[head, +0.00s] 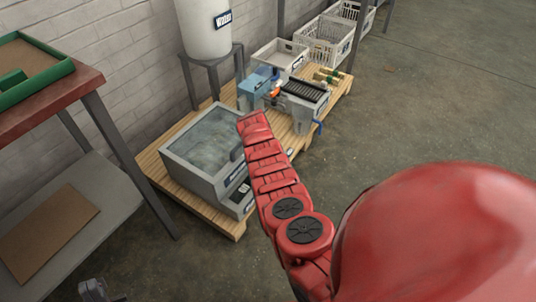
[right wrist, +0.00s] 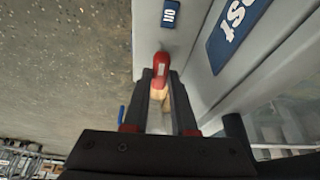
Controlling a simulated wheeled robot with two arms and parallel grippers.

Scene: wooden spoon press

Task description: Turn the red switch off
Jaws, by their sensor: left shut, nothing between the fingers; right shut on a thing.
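The red switch (right wrist: 161,66) shows in the right wrist view as a rounded red lever, with a pale piece just below it. My right gripper (right wrist: 160,88) is shut on it, one dark finger on each side. A small blue plate (right wrist: 171,13) with white letters, apparently "ON", is on the grey surface above the red tip. In the head view my red right arm hides my right gripper, and I cannot make out the switch.
A grey basin (head: 180,160) stands on a wooden pallet (head: 225,226). Behind it are a white water tank (head: 205,30), a blue box (head: 250,90) and white crates (head: 325,40). A red-topped table (head: 50,105) stands at left. The floor at right is clear.

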